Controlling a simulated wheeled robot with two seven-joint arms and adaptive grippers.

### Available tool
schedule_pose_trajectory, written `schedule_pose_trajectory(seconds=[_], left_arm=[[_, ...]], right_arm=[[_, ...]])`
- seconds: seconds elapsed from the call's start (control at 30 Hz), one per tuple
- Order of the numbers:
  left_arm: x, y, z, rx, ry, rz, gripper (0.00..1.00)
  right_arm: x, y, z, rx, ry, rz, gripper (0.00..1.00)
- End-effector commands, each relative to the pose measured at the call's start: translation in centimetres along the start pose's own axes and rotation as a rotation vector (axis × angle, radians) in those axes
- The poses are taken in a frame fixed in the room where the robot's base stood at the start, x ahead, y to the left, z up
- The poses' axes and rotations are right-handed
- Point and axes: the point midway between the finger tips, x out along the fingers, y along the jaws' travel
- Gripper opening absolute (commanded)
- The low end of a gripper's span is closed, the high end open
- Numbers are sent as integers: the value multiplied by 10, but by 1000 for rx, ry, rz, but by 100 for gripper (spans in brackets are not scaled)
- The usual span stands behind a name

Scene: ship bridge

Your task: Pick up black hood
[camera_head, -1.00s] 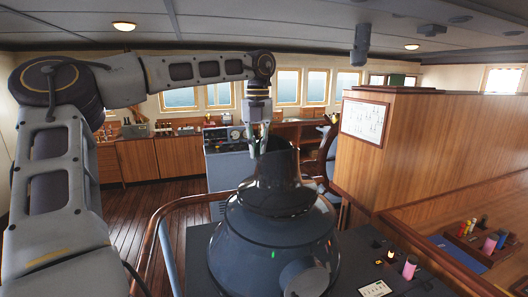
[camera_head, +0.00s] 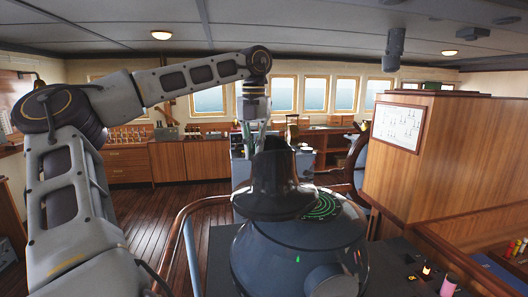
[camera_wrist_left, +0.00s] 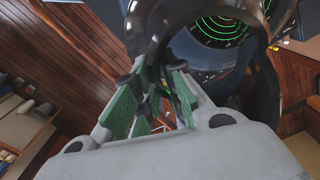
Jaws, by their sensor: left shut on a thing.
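The black hood (camera_head: 278,182) is a glossy, flared cone with an open top. It is raised and shifted left over the dark rounded radar console (camera_head: 300,255), whose green ringed screen (camera_head: 322,207) shows beside it. My left gripper (camera_head: 257,140) points down and is shut on the hood's upper rim. In the left wrist view, the green-padded fingers of the left gripper (camera_wrist_left: 160,100) meet the edge of the black hood (camera_wrist_left: 265,85), and the green screen (camera_wrist_left: 222,28) shows through its opening. My right gripper is not in view.
A curved wooden handrail (camera_head: 185,215) runs left of the console. A wood-panelled block (camera_head: 450,150) stands to the right. A panel with a pink cylinder (camera_head: 448,286) is at lower right. Open wooden floor (camera_head: 140,215) lies to the left.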

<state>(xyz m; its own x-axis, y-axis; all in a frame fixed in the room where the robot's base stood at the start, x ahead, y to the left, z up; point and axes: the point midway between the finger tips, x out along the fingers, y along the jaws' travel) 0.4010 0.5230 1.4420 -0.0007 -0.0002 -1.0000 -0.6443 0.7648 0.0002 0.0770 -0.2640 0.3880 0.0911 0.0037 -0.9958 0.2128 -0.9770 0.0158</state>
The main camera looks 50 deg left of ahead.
Motion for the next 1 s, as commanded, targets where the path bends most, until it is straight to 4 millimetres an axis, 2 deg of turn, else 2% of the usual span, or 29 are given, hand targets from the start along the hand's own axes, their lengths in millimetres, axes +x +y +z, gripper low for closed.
schedule_pose_trajectory(seconds=[0.6,1.0], left_arm=[[0,49,-20,0,-3,-2,0],[0,60,-25,0,-2,-1,0]], right_arm=[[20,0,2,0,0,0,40],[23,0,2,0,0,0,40]])
